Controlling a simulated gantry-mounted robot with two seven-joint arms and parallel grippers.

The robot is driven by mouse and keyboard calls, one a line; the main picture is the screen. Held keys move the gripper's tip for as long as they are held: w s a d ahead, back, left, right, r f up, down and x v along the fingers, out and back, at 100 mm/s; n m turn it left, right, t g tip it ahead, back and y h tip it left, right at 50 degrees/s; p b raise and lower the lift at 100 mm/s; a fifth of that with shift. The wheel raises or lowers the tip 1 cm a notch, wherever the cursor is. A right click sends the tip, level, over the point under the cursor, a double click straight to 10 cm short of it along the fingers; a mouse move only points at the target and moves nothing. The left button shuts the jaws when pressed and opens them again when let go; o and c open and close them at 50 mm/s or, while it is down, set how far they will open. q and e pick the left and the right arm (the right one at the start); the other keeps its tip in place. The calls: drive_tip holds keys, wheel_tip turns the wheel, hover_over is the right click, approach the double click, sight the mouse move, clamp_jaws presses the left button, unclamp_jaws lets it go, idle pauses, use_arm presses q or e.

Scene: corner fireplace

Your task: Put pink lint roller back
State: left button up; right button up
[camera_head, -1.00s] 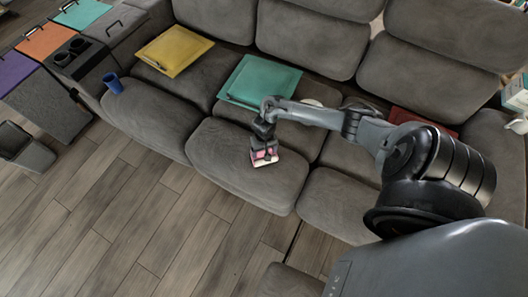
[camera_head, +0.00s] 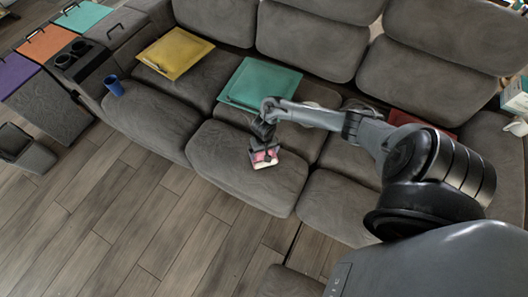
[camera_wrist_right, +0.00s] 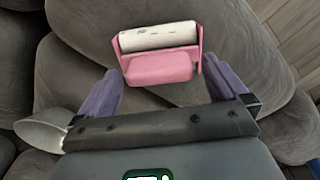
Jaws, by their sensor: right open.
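The pink lint roller (camera_head: 265,160), with a white roll, is at the middle seat cushion of the grey sofa (camera_head: 235,185). In the right wrist view the pink lint roller (camera_wrist_right: 160,68) lies ahead of my right gripper (camera_wrist_right: 167,74), between the lines of its two purple fingers. The fingers are apart, with visible gaps to the roller on both sides. In the head view my right gripper (camera_head: 263,146) is low over the roller and partly hides it. My left gripper is not in view.
A teal tray (camera_head: 262,84) and a yellow tray (camera_head: 175,52) lie on the sofa behind. A blue cup (camera_head: 114,86) stands at the left seat. A red item (camera_head: 410,119) is at the right. A bin (camera_head: 27,152) stands on the open wooden floor.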

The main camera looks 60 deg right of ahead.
wheel_tip(320, 180, up, 9)
drive_tip(key=p, duration=0.5)
drive_tip(key=shift+r, duration=0.1)
drive_tip(key=a+r+n+t, duration=0.2)
drive_tip(key=a+n, duration=0.2)
drive_tip(key=a, duration=0.6)
drive_tip(key=a+r+n+t, duration=0.2)
drive_tip(key=a+n, duration=0.1)
drive_tip(key=a, duration=0.6)
drive_tip(key=s+a+r+n, duration=0.3)
drive_tip(key=s+r, duration=0.7)
drive_tip(key=r, duration=0.3)
drive_tip(key=shift+s+a+n+p, duration=0.2)
drive_tip(key=shift+n+p, duration=0.1)
drive_tip(key=shift+p, duration=0.05)
